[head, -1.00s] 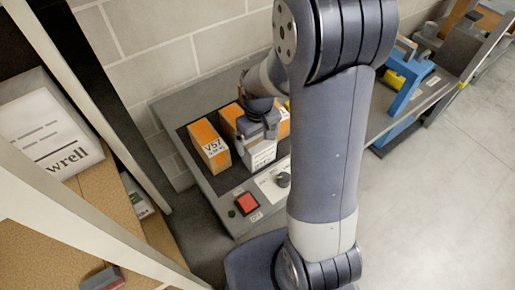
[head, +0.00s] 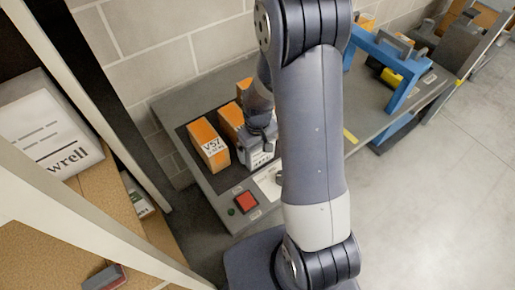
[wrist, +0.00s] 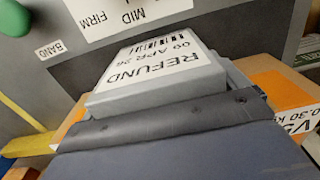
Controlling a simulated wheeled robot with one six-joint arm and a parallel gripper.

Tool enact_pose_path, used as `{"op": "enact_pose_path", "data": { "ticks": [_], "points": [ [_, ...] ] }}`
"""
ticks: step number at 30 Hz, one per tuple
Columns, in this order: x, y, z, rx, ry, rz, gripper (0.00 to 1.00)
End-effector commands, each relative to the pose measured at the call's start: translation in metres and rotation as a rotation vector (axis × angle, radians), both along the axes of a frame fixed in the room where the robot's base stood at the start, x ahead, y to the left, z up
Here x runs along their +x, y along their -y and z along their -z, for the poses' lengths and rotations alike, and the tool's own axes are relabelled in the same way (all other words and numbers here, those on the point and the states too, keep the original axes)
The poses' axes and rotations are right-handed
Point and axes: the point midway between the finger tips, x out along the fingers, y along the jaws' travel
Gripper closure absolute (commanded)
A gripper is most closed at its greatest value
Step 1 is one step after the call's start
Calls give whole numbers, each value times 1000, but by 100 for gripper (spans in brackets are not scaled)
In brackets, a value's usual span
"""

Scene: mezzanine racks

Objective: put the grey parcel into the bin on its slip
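The grey parcel (head: 262,158) stands on the dark mat of the bench, partly hidden by my gripper. In the wrist view the grey parcel (wrist: 108,101) fills the middle, with a white label reading REFUND and 09 APR 26. My gripper (head: 260,138) is down at the parcel's top, with its fingers around the upper part. The views do not show clearly whether the fingers press on it. No bin can be made out for certain, and my arm hides part of the bench.
An orange box marked V57 (head: 209,146) stands close left of the parcel, with another orange box (head: 230,117) behind. A red button (head: 246,202) is at the bench front. A blue frame (head: 399,92) stands right. A rack post (head: 105,110) rises left.

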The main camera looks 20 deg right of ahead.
Motion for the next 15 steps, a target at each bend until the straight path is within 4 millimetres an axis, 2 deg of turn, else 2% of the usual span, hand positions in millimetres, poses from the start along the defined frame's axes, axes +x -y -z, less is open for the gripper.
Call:
{"op": "enact_pose_path", "data": {
  "ticks": [2, 15],
  "points": [
    [0, 0, 0, 0, 0, 0, 13],
    [0, 0, -1, 0, 1, 0, 49]
  ]
}}
